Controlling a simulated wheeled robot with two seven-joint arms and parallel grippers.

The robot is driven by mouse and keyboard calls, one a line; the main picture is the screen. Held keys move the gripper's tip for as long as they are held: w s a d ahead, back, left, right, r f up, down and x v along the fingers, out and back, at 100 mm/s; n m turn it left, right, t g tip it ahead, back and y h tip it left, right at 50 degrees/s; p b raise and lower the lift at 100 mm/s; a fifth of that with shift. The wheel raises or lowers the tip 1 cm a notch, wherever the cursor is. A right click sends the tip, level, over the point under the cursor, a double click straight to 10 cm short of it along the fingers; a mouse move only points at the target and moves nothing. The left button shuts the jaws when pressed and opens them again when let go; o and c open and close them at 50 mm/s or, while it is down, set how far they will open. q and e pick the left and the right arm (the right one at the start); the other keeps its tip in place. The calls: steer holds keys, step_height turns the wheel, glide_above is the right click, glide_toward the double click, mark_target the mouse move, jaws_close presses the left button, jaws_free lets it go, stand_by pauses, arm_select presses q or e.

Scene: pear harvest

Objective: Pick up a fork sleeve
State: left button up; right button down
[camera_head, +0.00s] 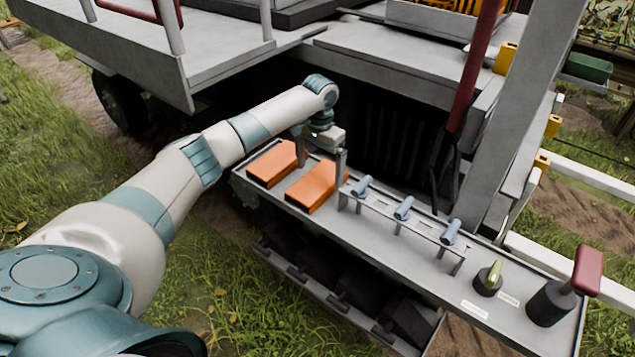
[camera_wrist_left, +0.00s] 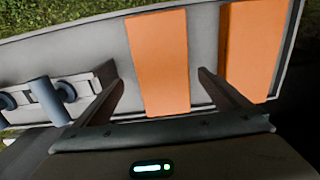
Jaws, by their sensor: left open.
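Two orange block-shaped fork sleeves lie side by side on a grey shelf (camera_head: 350,228) of the vehicle: a left sleeve (camera_head: 270,167) and a right sleeve (camera_head: 311,188), nearer the levers. My left gripper (camera_head: 320,162) is open and empty, over the far end of the right sleeve. In the left wrist view the same right sleeve (camera_wrist_left: 158,58) appears between the two fingers of my gripper (camera_wrist_left: 163,88), with space on both sides. The left sleeve (camera_wrist_left: 256,50) appears there beyond the right-hand finger. I cannot tell how high the fingers are above the shelf. My right gripper is not in view.
A raised rail with several blue-grey levers (camera_head: 404,208) stands just right of the right sleeve. Farther right are a green-topped knob (camera_head: 489,279) and a red-handled lever (camera_head: 570,290). A dark grille (camera_head: 375,145) and grey deck (camera_head: 390,62) stand behind the shelf.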

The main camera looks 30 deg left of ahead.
mark_target(318, 180)
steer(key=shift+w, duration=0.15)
arm_select(q)
steer(key=shift+f, duration=0.2)
steer(key=shift+a+f+p, duration=0.1)
steer(key=shift+f+p, duration=0.25)
step_height(318, 180, down, 3)
steer(key=shift+s+a+f+p, duration=0.1)
steer(key=shift+a+p, duration=0.05)
steer(key=shift+p, duration=0.4)
steer(key=shift+f, duration=0.45)
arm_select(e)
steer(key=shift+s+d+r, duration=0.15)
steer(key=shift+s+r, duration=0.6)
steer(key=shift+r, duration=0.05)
arm_select(q)
steer(key=c, duration=1.3)
